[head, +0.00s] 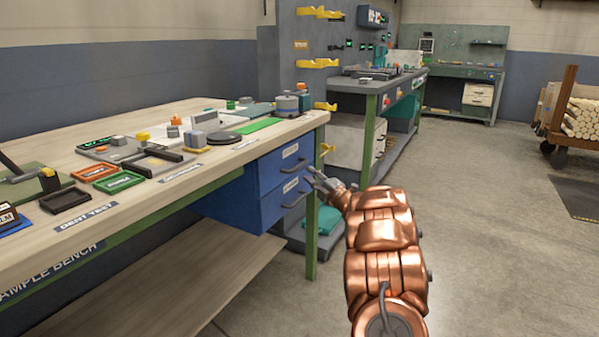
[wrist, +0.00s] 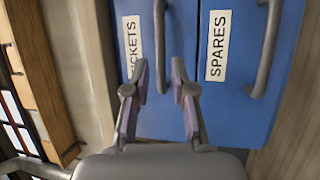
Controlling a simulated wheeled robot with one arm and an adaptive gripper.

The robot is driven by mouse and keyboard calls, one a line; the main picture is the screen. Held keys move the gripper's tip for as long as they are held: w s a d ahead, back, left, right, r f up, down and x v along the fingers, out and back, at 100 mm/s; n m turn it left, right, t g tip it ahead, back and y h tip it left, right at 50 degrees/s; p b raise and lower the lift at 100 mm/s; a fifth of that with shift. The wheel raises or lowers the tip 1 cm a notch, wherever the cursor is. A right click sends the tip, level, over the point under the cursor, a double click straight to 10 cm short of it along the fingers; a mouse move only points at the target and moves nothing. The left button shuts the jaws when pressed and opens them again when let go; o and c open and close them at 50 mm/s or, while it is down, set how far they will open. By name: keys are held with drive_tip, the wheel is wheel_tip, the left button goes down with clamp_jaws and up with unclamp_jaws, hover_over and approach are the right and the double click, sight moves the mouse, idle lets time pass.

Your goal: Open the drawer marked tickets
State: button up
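The tickets drawer (wrist: 182,25) is blue, with a white label partly cut by its letters' angle in the wrist view, and looks shut. Its grey bar handle (wrist: 160,45) runs up the picture between my fingertips. In the head view it is the upper drawer (head: 270,169) under the bench's right end. My gripper (wrist: 160,75) is open, one finger on each side of the handle; I cannot tell whether they touch it. In the head view my gripper (head: 318,176) is just right of the drawer fronts, at the end of my copper arm.
The spares drawer (wrist: 235,95), also shut, lies directly below, with its own handle (wrist: 266,50). The wooden benchtop (head: 225,160) overhangs the drawers and a green leg (head: 311,240) stands close by. The floor (head: 480,230) to the right is clear.

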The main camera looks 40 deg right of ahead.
sight(299, 167)
drive_tip(key=shift+b+x, duration=0.7)
drive_tip(key=shift+x, duration=2.7)
drive_tip(key=shift+f, duration=0.1)
clamp_jaws()
